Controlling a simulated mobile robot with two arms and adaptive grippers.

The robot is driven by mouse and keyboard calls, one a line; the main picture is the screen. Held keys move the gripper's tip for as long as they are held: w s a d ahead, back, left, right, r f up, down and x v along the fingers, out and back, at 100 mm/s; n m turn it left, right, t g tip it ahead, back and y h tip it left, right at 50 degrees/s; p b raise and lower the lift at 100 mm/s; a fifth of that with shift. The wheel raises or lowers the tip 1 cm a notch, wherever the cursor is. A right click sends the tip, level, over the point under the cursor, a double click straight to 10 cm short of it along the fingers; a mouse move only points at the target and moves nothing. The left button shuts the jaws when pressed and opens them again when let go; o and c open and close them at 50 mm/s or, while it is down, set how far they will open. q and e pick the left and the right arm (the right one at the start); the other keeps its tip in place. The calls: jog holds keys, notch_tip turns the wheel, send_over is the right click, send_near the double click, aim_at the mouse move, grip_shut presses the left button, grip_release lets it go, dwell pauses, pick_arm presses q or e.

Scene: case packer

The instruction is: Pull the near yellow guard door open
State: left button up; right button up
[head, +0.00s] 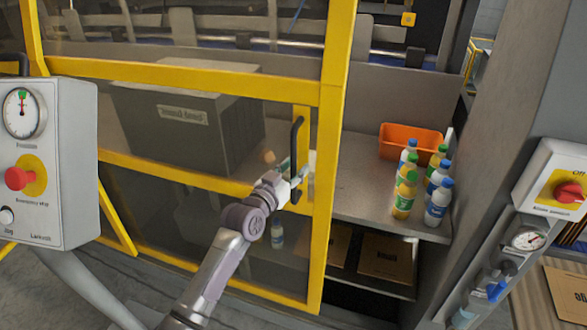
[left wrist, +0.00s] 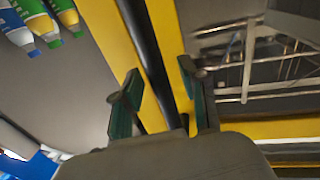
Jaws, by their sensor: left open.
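The near guard door (head: 321,130) has a yellow frame and see-through panels. Its black upright handle (head: 296,150) sits near the door's right edge. My left gripper (head: 293,182) is at the lower part of the handle. In the left wrist view, the black handle (left wrist: 148,58) runs between the two green-padded fingers of my open left gripper (left wrist: 162,100). The fingers stand on either side of the bar and are not closed on it. I cannot tell whether they touch it. My right gripper is not in view.
Right of the door edge, a grey shelf (head: 350,190) holds several bottles (head: 404,192) and an orange bin (head: 396,138). A control box (head: 52,165) with a red button stands at left. A grey post (head: 505,100) and a red-knob switch box (head: 550,190) are at right.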

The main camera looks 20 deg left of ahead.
pick_arm(q)
jog(key=shift+c, duration=0.3)
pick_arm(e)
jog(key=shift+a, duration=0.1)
pick_arm(q)
grip_shut()
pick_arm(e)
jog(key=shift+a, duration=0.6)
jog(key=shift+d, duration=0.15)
